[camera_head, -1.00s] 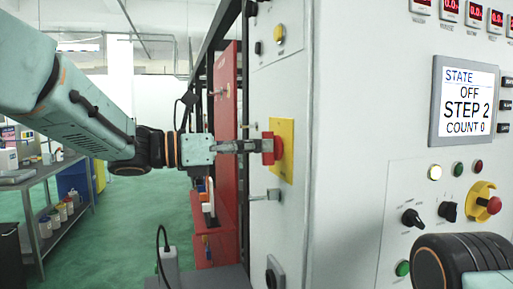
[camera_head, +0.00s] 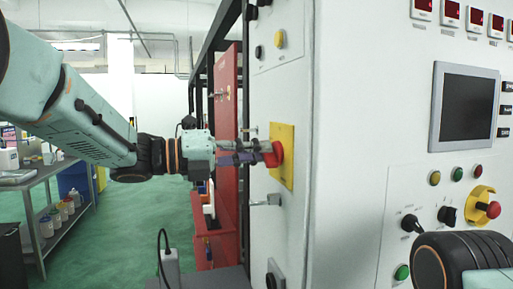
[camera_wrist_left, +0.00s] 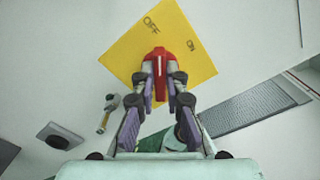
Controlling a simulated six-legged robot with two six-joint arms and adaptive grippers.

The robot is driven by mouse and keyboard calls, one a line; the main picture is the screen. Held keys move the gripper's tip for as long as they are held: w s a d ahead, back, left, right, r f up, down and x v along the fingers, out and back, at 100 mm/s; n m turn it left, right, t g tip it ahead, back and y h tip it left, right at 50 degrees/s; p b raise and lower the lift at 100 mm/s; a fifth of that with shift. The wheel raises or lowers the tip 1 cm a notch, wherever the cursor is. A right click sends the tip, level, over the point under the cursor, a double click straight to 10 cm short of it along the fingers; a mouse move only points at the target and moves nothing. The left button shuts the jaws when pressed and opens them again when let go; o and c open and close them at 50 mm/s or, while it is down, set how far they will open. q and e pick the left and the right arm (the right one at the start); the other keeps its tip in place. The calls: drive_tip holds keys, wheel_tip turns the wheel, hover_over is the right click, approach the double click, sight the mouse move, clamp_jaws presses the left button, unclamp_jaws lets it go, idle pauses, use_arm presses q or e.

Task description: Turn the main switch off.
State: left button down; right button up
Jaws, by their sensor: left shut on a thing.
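The main switch is a red rotary handle (camera_head: 273,153) on a yellow plate (camera_head: 284,135), on the side face of the grey-white cabinet. My left gripper (camera_head: 258,154) is shut on the red handle, reaching it from the left. In the left wrist view, the fingers (camera_wrist_left: 160,82) hold the red handle (camera_wrist_left: 158,58) from both sides. Its white line points up toward the OFF mark on the yellow plate (camera_wrist_left: 128,50), with the ON mark further right. The screen (camera_head: 467,107) on the front panel is dark. My right gripper is out of view.
A metal latch handle (camera_head: 268,199) sticks out below the switch. The front panel has an emergency stop (camera_head: 491,209), black knobs and unlit-looking lamps (camera_head: 435,178). My right arm shows at bottom right.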

use_arm(q)
drive_tip(key=shift+n, duration=0.6)
drive_tip(key=shift+f+p, duration=0.1)
drive_tip(key=shift+p, duration=0.2)
drive_tip(key=c, duration=1.4)
unclamp_jaws()
drive_tip(key=shift+a, duration=0.2)
drive_tip(key=shift+d, duration=0.1)
drive_tip(key=v, duration=1.2)
